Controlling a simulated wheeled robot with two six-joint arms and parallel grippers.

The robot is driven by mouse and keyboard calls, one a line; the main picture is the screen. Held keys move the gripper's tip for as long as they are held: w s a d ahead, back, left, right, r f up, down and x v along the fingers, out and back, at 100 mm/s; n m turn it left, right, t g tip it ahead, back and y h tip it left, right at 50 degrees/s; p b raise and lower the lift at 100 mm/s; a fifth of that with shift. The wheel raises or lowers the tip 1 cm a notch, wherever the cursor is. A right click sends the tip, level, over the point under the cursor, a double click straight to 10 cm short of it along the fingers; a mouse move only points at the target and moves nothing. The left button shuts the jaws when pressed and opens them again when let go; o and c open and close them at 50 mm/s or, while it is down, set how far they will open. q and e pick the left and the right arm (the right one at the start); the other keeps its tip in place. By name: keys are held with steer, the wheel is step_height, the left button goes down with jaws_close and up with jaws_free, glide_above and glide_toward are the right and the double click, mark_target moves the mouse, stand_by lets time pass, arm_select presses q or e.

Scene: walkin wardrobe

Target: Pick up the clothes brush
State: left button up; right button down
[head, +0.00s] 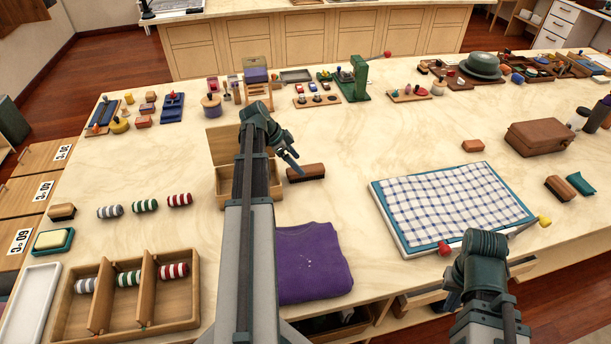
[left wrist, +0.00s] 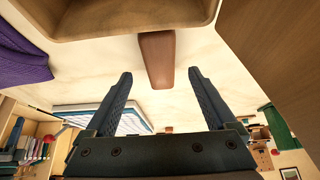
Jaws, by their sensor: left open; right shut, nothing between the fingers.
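A brown wooden brush (head: 306,172) with a dark underside lies on the pale table, just right of the open wooden box. It looks like the clothes brush. My left gripper (head: 292,160) is open and empty, above and close to the brush in the head view. In the left wrist view the brush (left wrist: 157,58) shows as a reddish-brown block, beyond and between the fingertips (left wrist: 160,75), not gripped. My right gripper (head: 453,299) is at the table's front edge, far from the brush; its fingers are small and partly hidden by my wrist.
The open wooden box (head: 222,186) stands beside my left arm. A purple folded cloth (head: 312,262) lies in front, and a checked cloth on a board (head: 450,205) to the right. Other brushes lie at far left (head: 62,212) and far right (head: 559,188). The table's middle is clear.

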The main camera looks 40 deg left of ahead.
mark_target(304, 169)
arm_select(q)
steer(key=b+x, duration=0.3)
steer(key=x, duration=0.1)
steer(key=shift+w+f, duration=0.1)
steer(key=shift+f, duration=0.15)
steer(key=shift+r, duration=0.1)
steer(key=shift+f+b, duration=0.3)
steer(key=shift+b, duration=0.05)
steer(key=shift+c, duration=0.3)
jaws_close()
